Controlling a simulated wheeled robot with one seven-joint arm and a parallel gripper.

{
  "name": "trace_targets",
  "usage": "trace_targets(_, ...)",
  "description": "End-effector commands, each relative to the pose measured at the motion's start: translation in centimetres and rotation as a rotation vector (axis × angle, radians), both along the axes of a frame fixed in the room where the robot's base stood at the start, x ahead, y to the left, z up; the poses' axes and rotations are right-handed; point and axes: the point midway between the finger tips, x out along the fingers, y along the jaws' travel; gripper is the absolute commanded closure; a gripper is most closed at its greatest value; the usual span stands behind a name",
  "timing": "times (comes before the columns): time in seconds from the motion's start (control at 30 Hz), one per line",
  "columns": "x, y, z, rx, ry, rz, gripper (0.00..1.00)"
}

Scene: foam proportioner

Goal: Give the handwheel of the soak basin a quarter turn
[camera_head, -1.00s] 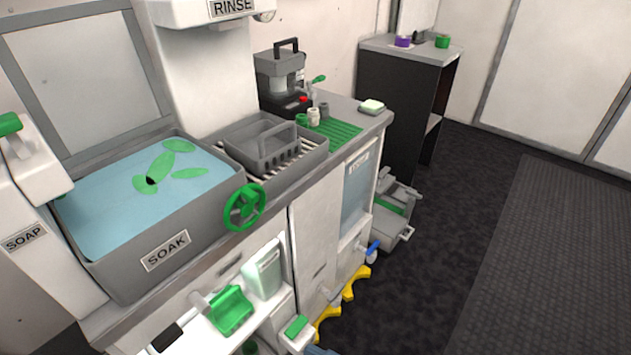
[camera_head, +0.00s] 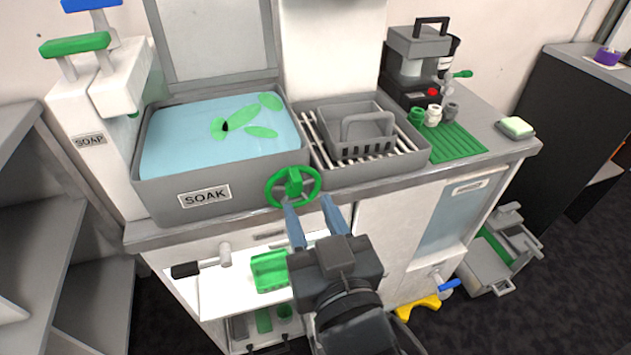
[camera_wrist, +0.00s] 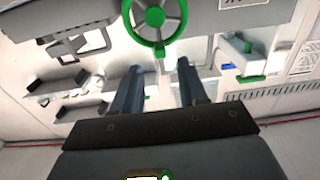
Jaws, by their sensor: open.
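The soak basin (camera_head: 160,195) is a grey tub of blue water with green leaf shapes, labelled SOAK, on the counter at left. Its green handwheel (camera_head: 271,196) is a spoked ring at the basin's front right corner. It also shows at the top of the wrist view (camera_wrist: 181,14). My gripper (camera_head: 309,203) is open, with two blue-grey fingers pointing toward the wheel's lower part. In the wrist view the fingers (camera_wrist: 160,68) are spread and empty below the wheel. I cannot tell whether a finger touches the rim.
A grey basket (camera_head: 358,150) sits on the rack right of the wheel. A green block (camera_head: 268,272) and a black-handled lever (camera_head: 187,269) are below the counter edge. A soap dispenser (camera_head: 112,140) stands at left. The dark floor at right is partly clear.

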Motion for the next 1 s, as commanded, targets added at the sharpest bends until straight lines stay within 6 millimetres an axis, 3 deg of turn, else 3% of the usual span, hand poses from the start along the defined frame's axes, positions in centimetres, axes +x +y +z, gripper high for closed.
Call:
trace_targets(0.2,3.2,0.9,0.2,-0.003,-0.002,-0.001,0.57)
trace_targets(0.4,5.2,1.4,0.1,-0.001,-0.001,-0.001,0.57)
trace_targets(0.8,5.9,1.6,0.0,0.0,0.0,-0.001,0.57)
trace_targets(1.0,5.9,1.6,0.0,0.0,0.0,-0.001,0.76)
